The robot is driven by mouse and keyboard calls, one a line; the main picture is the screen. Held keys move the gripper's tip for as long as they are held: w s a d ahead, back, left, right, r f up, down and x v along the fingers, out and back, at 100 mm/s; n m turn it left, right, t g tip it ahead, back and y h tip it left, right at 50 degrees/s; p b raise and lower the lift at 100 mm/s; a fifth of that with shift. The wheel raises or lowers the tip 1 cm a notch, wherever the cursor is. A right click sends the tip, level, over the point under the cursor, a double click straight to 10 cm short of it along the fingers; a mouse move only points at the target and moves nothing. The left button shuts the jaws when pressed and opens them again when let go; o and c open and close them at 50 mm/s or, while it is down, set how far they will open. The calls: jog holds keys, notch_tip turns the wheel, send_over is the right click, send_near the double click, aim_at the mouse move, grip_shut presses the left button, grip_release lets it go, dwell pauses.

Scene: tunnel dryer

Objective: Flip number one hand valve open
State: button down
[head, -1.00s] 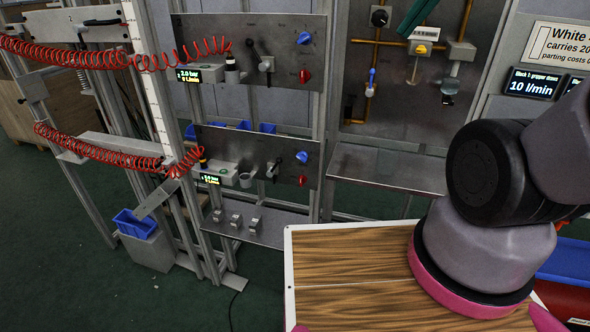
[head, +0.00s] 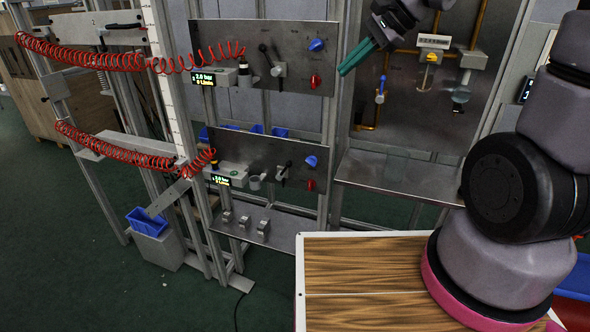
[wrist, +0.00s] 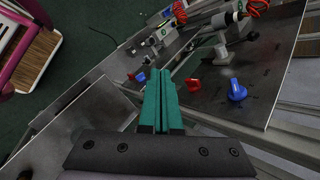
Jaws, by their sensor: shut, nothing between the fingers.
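Two grey panels each carry a hand valve with a black lever. On the upper panel, the hand valve (head: 278,70) has its lever tilted up and left. On the lower panel, the hand valve (head: 282,173) has its lever tilted up and right. I cannot read which is number one. My gripper (head: 345,70) has teal fingers, shut and empty, just right of the upper panel's edge and apart from both valves. In the wrist view the shut fingers (wrist: 163,75) point toward a panel with a grey valve (wrist: 222,52) beyond them.
The upper panel has a blue knob (head: 316,45) and a red knob (head: 314,81), close to the gripper. Red coiled hoses (head: 195,62) run to the panel's left. A pipework panel (head: 410,110) stands right, above a metal shelf (head: 395,175). A wood-topped surface (head: 350,275) is in front.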

jog(key=w+a+f+m+y, duration=0.1)
jog(key=w+a+f+m, duration=0.1)
jog(key=w+f+m, duration=0.3)
jog(key=w+a+f+m, duration=0.1)
jog(key=w+a+f, duration=0.2)
jog(key=f, duration=0.5)
jog(key=m, duration=0.7)
send_near(285, 170)
jog(key=d, duration=0.1)
jog(key=s+d+r, duration=0.1)
jog(key=r, duration=0.1)
jog(key=shift+s+d+h, duration=0.25)
jog(key=shift+d+h, duration=0.15)
jog(key=x, duration=1)
jog(key=shift+w, duration=0.15)
jog(key=shift+r, duration=0.15)
